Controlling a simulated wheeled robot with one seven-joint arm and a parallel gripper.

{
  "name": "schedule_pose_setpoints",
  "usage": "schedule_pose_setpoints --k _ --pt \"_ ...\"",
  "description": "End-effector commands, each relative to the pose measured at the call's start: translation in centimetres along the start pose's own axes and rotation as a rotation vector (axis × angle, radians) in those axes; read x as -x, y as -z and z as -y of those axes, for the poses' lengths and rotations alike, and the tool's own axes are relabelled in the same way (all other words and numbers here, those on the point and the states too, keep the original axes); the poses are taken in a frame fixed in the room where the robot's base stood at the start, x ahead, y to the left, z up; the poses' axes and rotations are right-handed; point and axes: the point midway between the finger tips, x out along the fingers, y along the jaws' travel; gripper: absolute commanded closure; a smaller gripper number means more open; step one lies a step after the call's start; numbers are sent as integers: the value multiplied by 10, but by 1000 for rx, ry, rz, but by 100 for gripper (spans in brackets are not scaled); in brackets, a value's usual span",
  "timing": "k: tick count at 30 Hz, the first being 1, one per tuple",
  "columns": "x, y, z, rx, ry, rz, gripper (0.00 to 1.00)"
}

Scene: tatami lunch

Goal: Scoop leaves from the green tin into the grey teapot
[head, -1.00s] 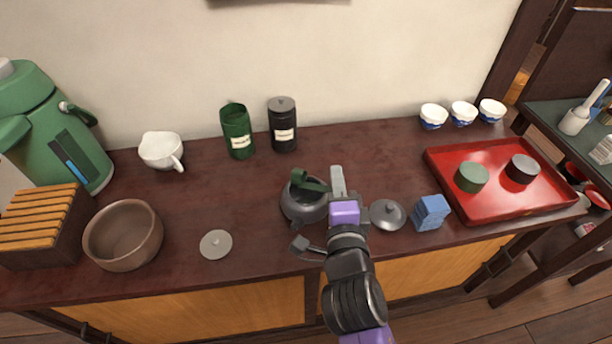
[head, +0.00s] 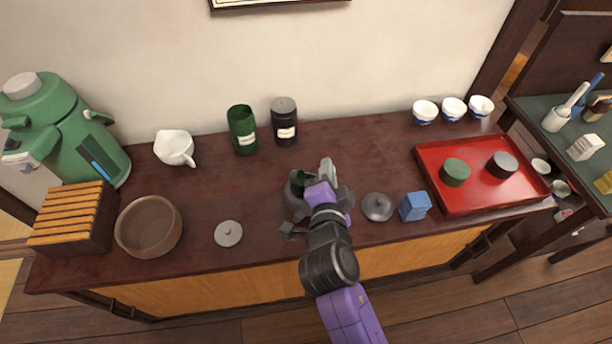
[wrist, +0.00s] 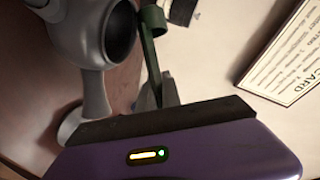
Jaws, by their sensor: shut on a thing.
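The grey teapot (head: 291,201) stands at the middle of the counter, partly hidden by my arm. It also shows in the wrist view (wrist: 84,28), with its round opening facing the scoop. My gripper (head: 325,177) is beside the teapot's right side, shut on a green scoop (head: 297,179). In the wrist view the scoop's green shaft (wrist: 149,62) runs from the jaws up beside the teapot opening. Whether leaves are in the scoop cannot be seen. The green tin (head: 243,132) stands open behind and to the left, with a white label.
A black tin (head: 284,124) stands beside the green tin. A dark grey lid (head: 377,207) and a blue block (head: 415,206) lie right of my gripper, before the red tray (head: 470,205). A flat grey lid (head: 228,233) and brown bowl (head: 128,228) are left. The counter between has free room.

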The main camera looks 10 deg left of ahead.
Motion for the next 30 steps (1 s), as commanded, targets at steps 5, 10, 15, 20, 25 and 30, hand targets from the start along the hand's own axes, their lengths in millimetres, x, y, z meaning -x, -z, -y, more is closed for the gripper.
schedule_pose_setpoints --k 5,10,15,20,25,30 --pt "0 -1 19 195 -80 -14 100" --pt "1 -1 41 324 -133 -22 100" --pt "-5 -17 52 448 -185 -29 100" --pt "-10 -32 64 564 -234 -36 100" --pt "-18 -52 68 679 -282 -41 100" --pt "-26 -71 70 783 -328 -47 100"
